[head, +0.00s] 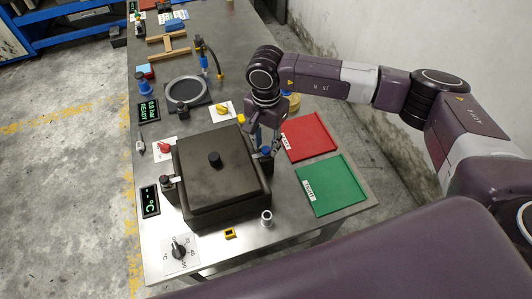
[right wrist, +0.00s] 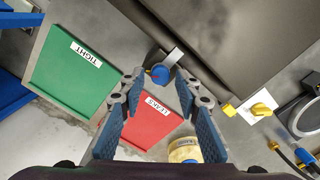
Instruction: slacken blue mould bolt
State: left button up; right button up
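The blue mould bolt (head: 266,152) stands at the right side of the dark mould (head: 213,160) in the head view. My right gripper (head: 268,148) points down at the bolt. In the right wrist view its open fingertips (right wrist: 160,80) lie on either side of the bolt, with visible gaps. The bolt's depth between the fingers is unclear. My left gripper is out of view.
A red tray (head: 308,136) and a green tray (head: 332,186) lie right of the mould. A metal cylinder (head: 267,218) stands at its front right. A yellow switch (head: 222,110) is behind it, and a black knob (head: 180,248) is at the front left.

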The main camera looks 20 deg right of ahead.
jog(key=shift+f, duration=0.65)
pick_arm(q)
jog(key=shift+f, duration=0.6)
pick_arm(e)
jog(key=shift+r, duration=0.15)
jog(key=shift+r+p, duration=0.3)
jog(key=shift+r, duration=0.85)
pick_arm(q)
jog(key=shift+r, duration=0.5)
